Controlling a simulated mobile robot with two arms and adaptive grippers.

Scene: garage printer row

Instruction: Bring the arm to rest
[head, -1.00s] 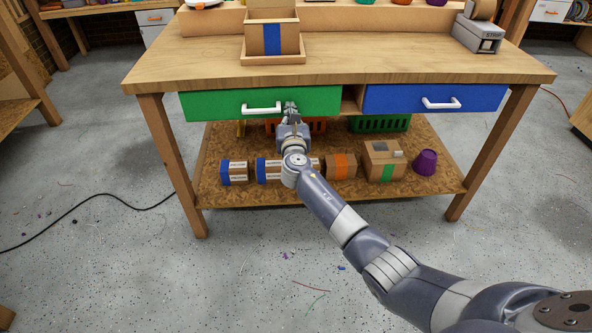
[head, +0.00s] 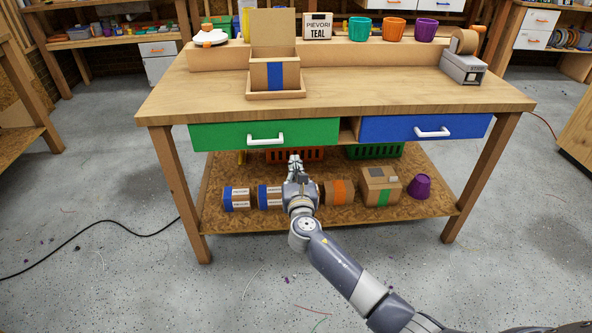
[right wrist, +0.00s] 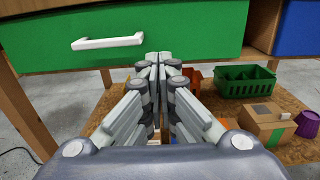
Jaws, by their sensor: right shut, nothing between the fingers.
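My right gripper (head: 295,160) is shut and empty. In the head view it is in front of the workbench, below the green drawer (head: 225,136) and in front of the lower shelf. In the right wrist view its fingers (right wrist: 158,62) meet in the middle, apart from the green drawer (right wrist: 190,30) and its white handle (right wrist: 108,42). Both the green drawer and the blue drawer (head: 390,128) look closed. My right arm reaches in from the lower right. My left gripper is not in view.
The lower shelf (head: 340,217) holds boxes, a purple cup (head: 420,187), an orange basket (head: 318,153) and a green basket (head: 372,150). An open cardboard box (head: 262,73) stands in a tray on the worktop (head: 400,95). A black cable (head: 90,222) lies on the floor, left. The front floor is mostly clear.

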